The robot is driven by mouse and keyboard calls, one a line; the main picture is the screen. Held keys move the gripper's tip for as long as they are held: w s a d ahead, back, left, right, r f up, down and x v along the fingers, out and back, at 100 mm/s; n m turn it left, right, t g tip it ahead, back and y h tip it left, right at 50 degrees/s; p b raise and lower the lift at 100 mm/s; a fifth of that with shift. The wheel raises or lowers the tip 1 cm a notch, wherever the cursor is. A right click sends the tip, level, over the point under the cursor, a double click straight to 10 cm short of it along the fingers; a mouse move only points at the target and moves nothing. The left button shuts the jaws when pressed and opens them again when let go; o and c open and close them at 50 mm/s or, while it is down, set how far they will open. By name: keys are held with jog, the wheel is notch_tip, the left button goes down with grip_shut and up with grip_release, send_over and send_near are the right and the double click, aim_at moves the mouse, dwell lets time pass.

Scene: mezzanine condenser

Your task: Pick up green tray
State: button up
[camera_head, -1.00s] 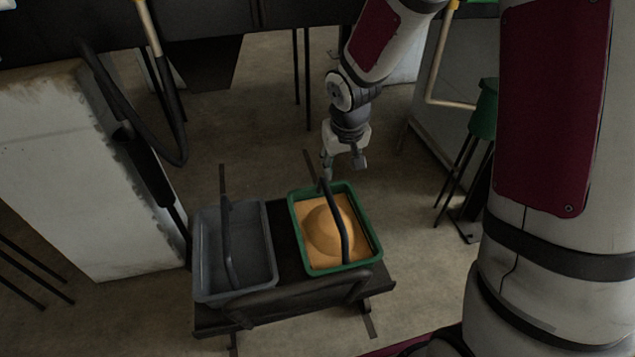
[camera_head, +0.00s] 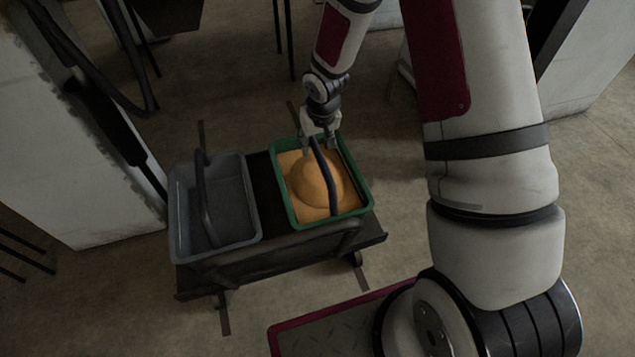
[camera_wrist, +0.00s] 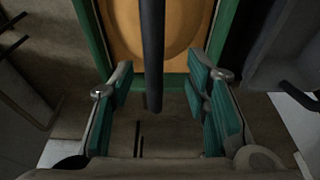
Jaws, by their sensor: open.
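The green tray (camera_head: 283,205) sits on the right part of a low dark stand in the head view. It holds an orange-tan filling with a round dome, and a dark bar handle (camera_head: 327,178) arches over it. My gripper (camera_head: 320,146) is open at the tray's far edge, close to the handle's far end. In the wrist view, the green tray (camera_wrist: 226,25) is ahead, and the handle (camera_wrist: 152,60) lies between the open teal-padded fingers of my gripper (camera_wrist: 165,95), with space on both sides. Contact with the tray cannot be told.
A grey tray (camera_head: 180,225) with its own dark handle stands left of the green one on the dark stand (camera_head: 270,265). A white block-like cabinet (camera_head: 70,150) is at the left. Open floor shows behind and right of the stand.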

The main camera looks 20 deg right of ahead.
aim_at(317, 149)
jog(key=x, duration=0.1)
jog(key=b+x, duration=0.1)
jog(key=x, duration=0.1)
jog(key=b+x, duration=0.1)
jog(key=x, duration=0.1)
jog(key=shift+s+d+f, duration=0.15)
jog(key=shift+d+f, duration=0.05)
jog(key=shift+d, duration=0.15)
grip_shut()
jog(key=shift+r, duration=0.2)
